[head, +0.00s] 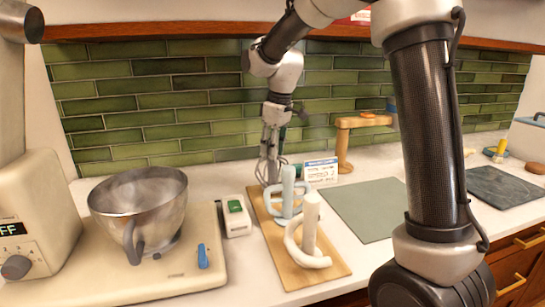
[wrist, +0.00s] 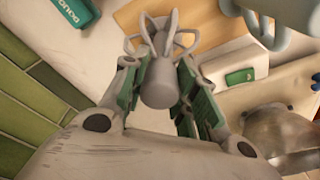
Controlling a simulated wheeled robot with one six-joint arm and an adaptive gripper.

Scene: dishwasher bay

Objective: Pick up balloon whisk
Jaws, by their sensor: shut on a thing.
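The balloon whisk (head: 268,167) is grey with looped wires and hangs below my gripper (head: 273,133) at the far end of the wooden board (head: 330,271). In the wrist view, its thick grey handle (wrist: 158,92) sits between the green-padded fingers of my gripper (wrist: 157,75), which is shut on it. The wire loops point away from the wrist. I cannot tell whether the wires touch the board. A pale blue looped attachment (head: 287,190) and a cream one (head: 310,228) stand on the board in front of the whisk.
A steel bowl (head: 138,200) stands at left on the mixer base (head: 190,277). A white box with a green label (head: 236,218) is beside the board. A small sign (head: 320,170) and a wooden stand (head: 343,150) are behind. A grey-green mat (head: 365,208) lies clear at right.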

